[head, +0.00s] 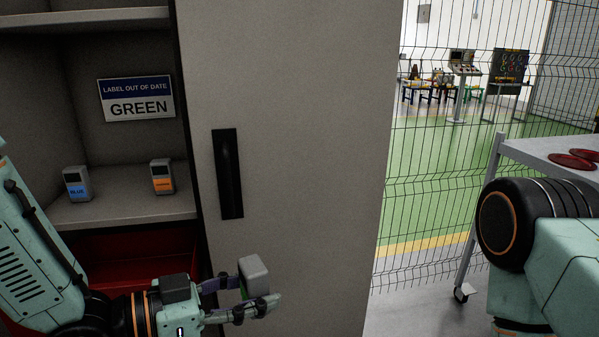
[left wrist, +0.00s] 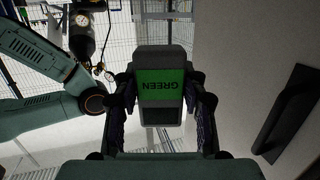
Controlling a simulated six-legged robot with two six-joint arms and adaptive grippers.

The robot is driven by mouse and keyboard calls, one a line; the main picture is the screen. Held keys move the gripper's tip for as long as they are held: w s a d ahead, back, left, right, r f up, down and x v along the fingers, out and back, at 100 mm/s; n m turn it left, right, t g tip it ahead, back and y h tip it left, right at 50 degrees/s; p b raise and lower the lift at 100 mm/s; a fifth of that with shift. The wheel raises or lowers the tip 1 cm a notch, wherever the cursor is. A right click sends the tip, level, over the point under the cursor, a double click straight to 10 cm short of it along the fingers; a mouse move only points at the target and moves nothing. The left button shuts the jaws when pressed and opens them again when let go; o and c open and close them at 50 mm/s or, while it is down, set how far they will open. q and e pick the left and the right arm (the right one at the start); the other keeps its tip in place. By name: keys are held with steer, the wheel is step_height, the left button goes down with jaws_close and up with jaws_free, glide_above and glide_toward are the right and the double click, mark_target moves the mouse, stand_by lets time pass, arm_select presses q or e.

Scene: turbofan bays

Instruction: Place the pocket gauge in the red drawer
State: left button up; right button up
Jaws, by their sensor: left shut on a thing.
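My left gripper (head: 255,294) is shut on a grey pocket gauge (head: 253,270) in front of the cabinet door's lower part. In the left wrist view the gauge (left wrist: 159,60) sits between both fingers, its green label reading GREEN upside down. The red drawer (head: 125,252) is below the shelf at the lower left, behind my left arm, which hides part of it. The held gauge is to the right of the drawer. Two other gauges stand upright on the shelf, one labelled BLUE (head: 77,184) and one with an orange label (head: 162,177). My right gripper is out of view.
A sign (head: 136,98) on the shelf's back wall reads LABEL OUT OF DATE, GREEN. The grey cabinet door (head: 300,130) with a black handle (head: 228,174) stands right of the shelf. A trolley (head: 535,150) with red discs (head: 573,160) is at right, by a wire fence.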

arm_select(q)
steer(key=s+a+f+n+t+y, duration=0.2)
steer(key=a+f+n+t+y, duration=0.4)
steer(key=a+f, duration=0.2)
steer(key=shift+a, duration=1.15)
steer(key=shift+w+a+f, duration=0.1)
